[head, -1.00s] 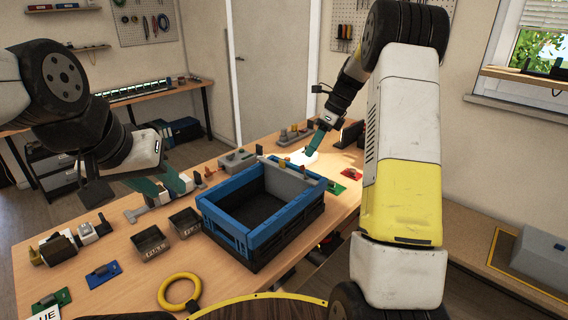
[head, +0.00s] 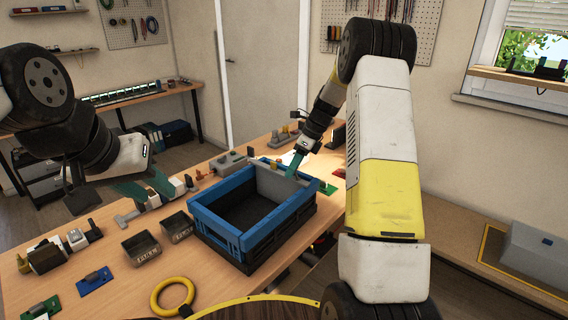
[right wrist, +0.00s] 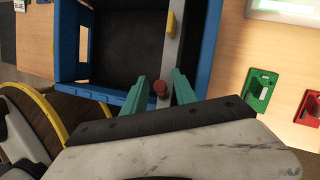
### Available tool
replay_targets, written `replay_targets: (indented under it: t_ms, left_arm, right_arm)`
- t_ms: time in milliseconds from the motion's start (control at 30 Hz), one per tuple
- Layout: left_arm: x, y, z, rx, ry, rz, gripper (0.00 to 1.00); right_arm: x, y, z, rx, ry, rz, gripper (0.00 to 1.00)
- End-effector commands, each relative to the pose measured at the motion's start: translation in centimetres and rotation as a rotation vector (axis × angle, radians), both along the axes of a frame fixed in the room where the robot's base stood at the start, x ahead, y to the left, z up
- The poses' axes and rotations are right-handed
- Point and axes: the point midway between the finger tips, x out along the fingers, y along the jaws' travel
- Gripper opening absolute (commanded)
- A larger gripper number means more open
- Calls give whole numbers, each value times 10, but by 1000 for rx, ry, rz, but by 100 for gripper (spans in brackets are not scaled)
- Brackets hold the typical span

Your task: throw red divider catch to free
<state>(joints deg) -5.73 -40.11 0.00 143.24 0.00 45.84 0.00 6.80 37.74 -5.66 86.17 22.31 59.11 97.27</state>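The blue crate (head: 213,222) stands on the wooden table, with a grey divider (head: 270,183) along its far right side. In the right wrist view, the red catch (right wrist: 160,89) sits on the grey divider strip (right wrist: 166,58). My right gripper (right wrist: 160,86) is open, with one teal finger on each side of the red catch and visible gaps between. In the head view my right gripper (head: 294,165) is at the divider and hides the red catch. A yellow catch (right wrist: 171,25) sits further along the strip. My left gripper (head: 148,186) is open and empty, left of the crate.
Two small dark labelled bins (head: 141,248) stand left of the crate. A yellow ring (head: 172,297) lies in front. A green part (right wrist: 262,89) and a red part (right wrist: 308,107) lie beside the crate. Several small fittings line the table's left and back.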

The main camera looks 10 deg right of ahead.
Motion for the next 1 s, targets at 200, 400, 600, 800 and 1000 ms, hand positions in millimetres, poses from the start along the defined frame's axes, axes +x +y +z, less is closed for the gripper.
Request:
replay_targets:
  t_ms: [200, 400, 600, 800, 1000]
  left_arm:
    - [0, 0, 0, 0, 0, 0, 36]
    - [0, 0, 0, 0, 0, 0, 36]
    - [0, 0, 0, 0, 0, 0, 36]
    - [0, 0, 0, 0, 0, 0, 36]
    - [0, 0, 0, 0, 0, 0, 36]
  right_arm:
    - [0, 0, 0, 0, 0, 0, 0]
    - [0, -1, 1, 2, -4, -1, 0]
    - [-2, -3, 2, 33, -38, -4, 0]
    - [-6, -7, 4, 111, -127, -6, 0]
    - [-12, -13, 4, 228, -259, -11, 0]
